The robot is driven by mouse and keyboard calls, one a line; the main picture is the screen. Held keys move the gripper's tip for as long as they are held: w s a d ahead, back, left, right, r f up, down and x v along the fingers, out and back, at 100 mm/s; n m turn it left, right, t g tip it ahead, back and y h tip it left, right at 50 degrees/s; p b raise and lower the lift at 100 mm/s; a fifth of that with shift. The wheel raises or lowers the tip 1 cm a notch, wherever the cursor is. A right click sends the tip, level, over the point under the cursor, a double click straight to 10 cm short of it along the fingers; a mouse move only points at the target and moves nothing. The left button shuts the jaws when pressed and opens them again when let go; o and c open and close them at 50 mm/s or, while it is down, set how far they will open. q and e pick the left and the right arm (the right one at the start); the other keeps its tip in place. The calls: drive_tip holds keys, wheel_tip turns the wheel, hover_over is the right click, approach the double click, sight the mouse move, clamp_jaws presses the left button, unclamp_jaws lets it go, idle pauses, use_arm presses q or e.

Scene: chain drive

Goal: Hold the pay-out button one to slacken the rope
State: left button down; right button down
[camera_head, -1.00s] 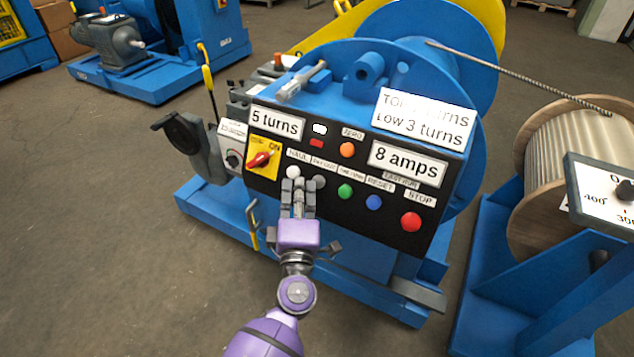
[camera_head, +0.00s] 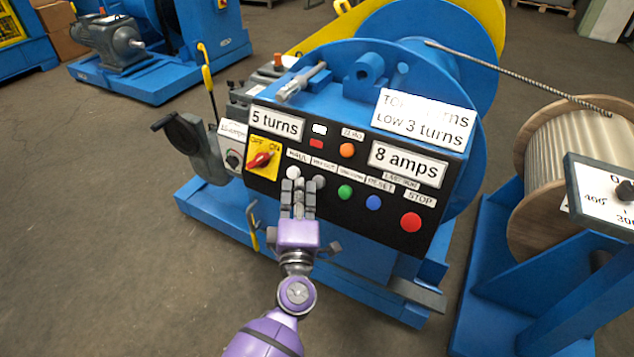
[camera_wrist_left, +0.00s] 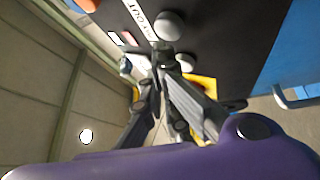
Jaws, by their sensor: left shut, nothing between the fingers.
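The pay-out button (camera_head: 319,181) is a grey round knob on the black panel (camera_head: 290,205), under a label. It also shows in the wrist view (camera_wrist_left: 168,25), next to a label reading "OUT". My left gripper (camera_head: 299,184) is shut and empty, its fingertips just left of the pay-out button and just below the white haul button (camera_head: 293,172). In the wrist view the fingertips (camera_wrist_left: 163,50) are close to the pay-out button; I cannot tell if they touch it. The rope (camera_head: 520,73) runs from the blue winch drum to a wooden reel (camera_head: 530,220). My right gripper is not in view.
Green (camera_head: 344,191), blue (camera_head: 374,202) and red stop (camera_head: 411,222) buttons lie to the right. Displays read "5 turns" (camera_head: 276,123) and "8 amps" (camera_head: 408,163). A grey crank-like part (camera_head: 190,140) juts out left.

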use_arm(q)
drive_tip(key=shift+w+d+f, duration=0.15)
drive_tip(key=shift+w+f, duration=0.05)
drive_tip(key=shift+w, duration=0.15)
drive_tip(key=shift+w, duration=0.1)
idle(0.5)
